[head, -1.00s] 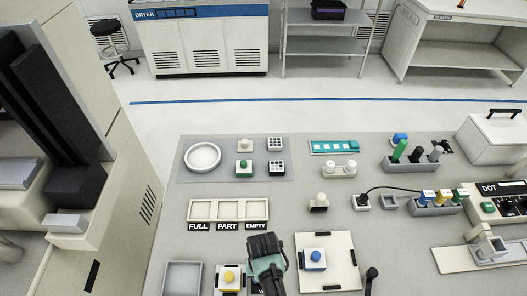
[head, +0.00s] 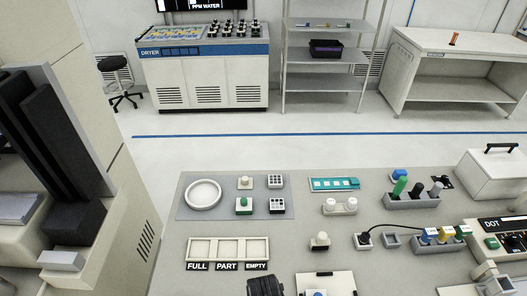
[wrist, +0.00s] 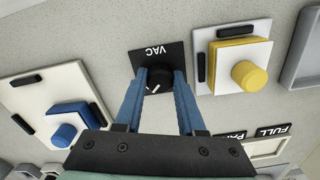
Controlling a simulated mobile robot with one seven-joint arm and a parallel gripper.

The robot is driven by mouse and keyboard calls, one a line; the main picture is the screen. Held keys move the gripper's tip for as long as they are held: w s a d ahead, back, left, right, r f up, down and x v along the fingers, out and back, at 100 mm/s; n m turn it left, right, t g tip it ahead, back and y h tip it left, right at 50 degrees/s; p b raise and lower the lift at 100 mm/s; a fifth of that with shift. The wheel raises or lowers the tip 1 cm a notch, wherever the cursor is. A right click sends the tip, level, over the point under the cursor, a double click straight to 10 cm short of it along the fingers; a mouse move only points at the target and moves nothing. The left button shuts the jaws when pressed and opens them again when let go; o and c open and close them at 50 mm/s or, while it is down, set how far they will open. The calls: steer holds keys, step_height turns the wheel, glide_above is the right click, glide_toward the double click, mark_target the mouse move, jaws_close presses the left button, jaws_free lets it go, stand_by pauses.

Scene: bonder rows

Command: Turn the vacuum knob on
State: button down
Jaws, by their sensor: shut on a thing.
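The vacuum knob (wrist: 154,84) is a round black knob with a white pointer mark. It sits on a black plate (wrist: 147,55) lettered VAC, in the upper middle of the wrist view. My gripper (wrist: 160,82) has its two blue fingers on either side of the knob, shut on it. The pointer mark slants in the picture. In the head view only the dark top of my arm's end (head: 265,286) shows at the bottom edge, and the knob is out of that frame.
A yellow-knobbed block (wrist: 249,75) stands close to the right of the knob in the wrist view. A blue-knobbed block (wrist: 66,131) on a white plate lies at left. The FULL/PART/EMPTY tray (head: 228,250), a white dish (head: 203,194) and a bottle rack (head: 411,201) stand on the bench.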

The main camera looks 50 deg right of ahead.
steer(key=c, duration=0.5)
jaws_free()
steer(key=shift+r, duration=0.1)
step_height(320, 180, up, 13)
steer(key=shift+b, duration=0.35)
stand_by(0.3)
